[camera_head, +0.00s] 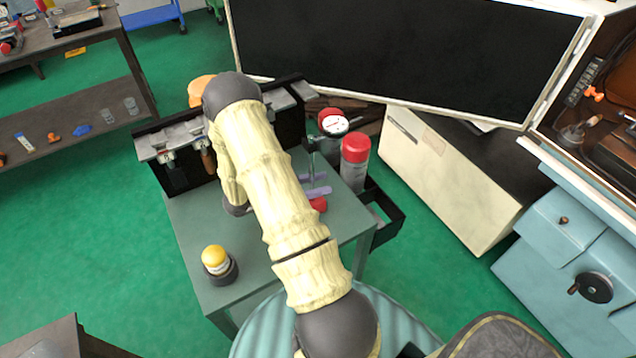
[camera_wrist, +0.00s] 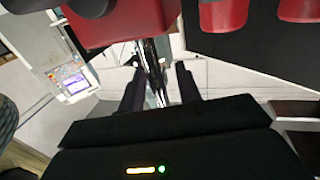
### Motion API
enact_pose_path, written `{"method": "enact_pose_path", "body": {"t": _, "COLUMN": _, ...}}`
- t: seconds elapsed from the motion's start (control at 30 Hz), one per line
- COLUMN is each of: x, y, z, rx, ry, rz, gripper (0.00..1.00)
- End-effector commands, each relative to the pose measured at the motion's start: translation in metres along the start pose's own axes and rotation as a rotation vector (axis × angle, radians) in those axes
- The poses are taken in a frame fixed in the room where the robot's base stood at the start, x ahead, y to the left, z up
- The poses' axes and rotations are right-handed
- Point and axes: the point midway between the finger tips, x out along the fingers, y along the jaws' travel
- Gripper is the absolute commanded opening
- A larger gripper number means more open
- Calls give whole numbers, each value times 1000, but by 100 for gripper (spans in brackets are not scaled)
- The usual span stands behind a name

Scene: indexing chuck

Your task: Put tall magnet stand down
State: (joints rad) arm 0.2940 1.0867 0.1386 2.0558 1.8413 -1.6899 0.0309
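The tall magnet stand (camera_head: 312,162) shows in part on the small grey-green table in the head view, with a thin upright post and a round white dial (camera_head: 335,124) at its top. A red block (camera_head: 318,205) shows low by it, partly behind my arm. In the wrist view my gripper (camera_wrist: 160,75) has its two dark fingers on either side of a shiny metal post (camera_wrist: 153,72). A red block (camera_wrist: 115,18) is close by at the top. I cannot tell whether the fingers press on the post. In the head view my forearm hides the gripper.
A red-capped spray can (camera_head: 355,160) stands right of the stand. A yellow-topped round item (camera_head: 216,260) is at the table's front left. A black tool rack (camera_head: 180,178) lines the back edge.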

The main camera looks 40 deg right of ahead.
Motion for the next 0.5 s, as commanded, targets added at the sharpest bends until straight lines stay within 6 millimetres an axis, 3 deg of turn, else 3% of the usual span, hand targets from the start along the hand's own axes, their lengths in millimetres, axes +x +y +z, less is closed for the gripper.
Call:
{"method": "enact_pose_path", "body": {"t": 0.27, "x": -3, "y": 0, "z": -2, "rx": 0, "ry": 0, "rz": -2, "gripper": 34}}
{"method": "enact_pose_path", "body": {"t": 0.5, "x": -38, "y": -1, "z": 0, "rx": 2, "ry": -1, "rz": -5, "gripper": 34}}
